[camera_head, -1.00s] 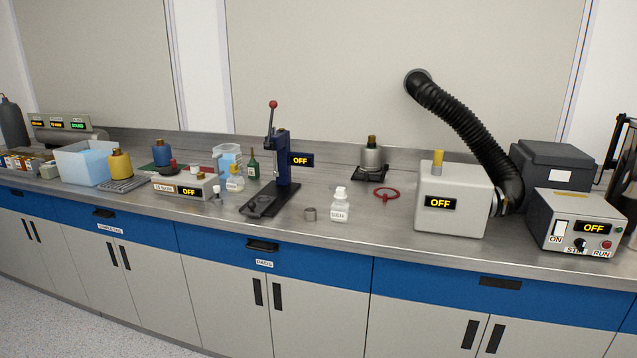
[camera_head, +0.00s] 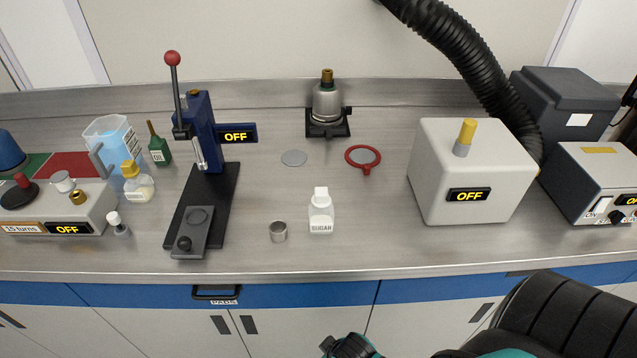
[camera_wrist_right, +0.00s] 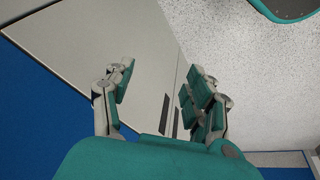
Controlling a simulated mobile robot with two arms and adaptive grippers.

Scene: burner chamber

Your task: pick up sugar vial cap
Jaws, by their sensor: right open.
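The sugar vial (camera_head: 321,215) stands upright near the front middle of the bench in the head view, with a "SUGAR" label. Its white cap (camera_head: 321,193) sits on top. My right gripper (camera_wrist_right: 158,95) is open and empty in the right wrist view, low in front of the cabinet doors and well away from the vial. Part of my right arm shows at the bottom right of the head view. My left gripper is not in view.
A small metal cylinder (camera_head: 278,232) stands just left of the vial. A lever press (camera_head: 205,150) is further left. A grey box (camera_head: 465,175) marked OFF stands to the right. The bench front by the vial is clear.

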